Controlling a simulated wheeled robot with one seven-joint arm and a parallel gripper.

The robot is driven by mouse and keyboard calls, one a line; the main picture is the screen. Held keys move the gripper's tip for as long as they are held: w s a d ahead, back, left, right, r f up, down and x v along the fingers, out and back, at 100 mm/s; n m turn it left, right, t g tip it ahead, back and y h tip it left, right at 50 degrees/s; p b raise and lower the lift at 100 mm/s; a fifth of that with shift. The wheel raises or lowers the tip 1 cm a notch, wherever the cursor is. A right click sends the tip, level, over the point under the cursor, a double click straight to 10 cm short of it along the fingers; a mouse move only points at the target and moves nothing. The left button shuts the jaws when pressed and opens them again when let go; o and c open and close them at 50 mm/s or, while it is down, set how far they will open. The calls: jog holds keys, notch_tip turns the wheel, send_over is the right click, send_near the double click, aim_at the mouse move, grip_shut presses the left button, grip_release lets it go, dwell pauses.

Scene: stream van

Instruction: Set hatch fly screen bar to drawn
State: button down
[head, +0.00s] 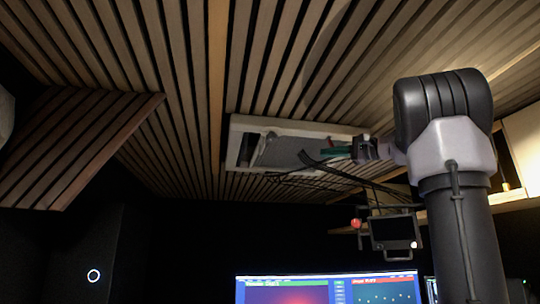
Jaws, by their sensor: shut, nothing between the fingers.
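The roof hatch (236,148) is a white rectangular frame set in the slatted ceiling, at the middle of the head view. A grey fly screen (285,151) spans most of its opening, with a dark strip open at the left end. The screen's left edge, where a thin bar (258,150) seems to run, lies near the frame's left side. My gripper (328,154) is shut and empty, below the right part of the hatch, pointing left. It hides part of the screen and frame; I cannot tell whether it touches them.
Dark cables (345,176) hang just below the hatch by my gripper. A small monitor (393,232) with a red knob hangs lower right. A lit screen (325,288) stands at the bottom. A slatted panel (75,150) juts down at left. Space left of the hatch looks clear.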

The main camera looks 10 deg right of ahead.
jog(key=s+a+x, duration=0.2)
jog(key=x, duration=1.9)
jog(key=shift+r, duration=0.2)
jog(key=shift+a, duration=2.45)
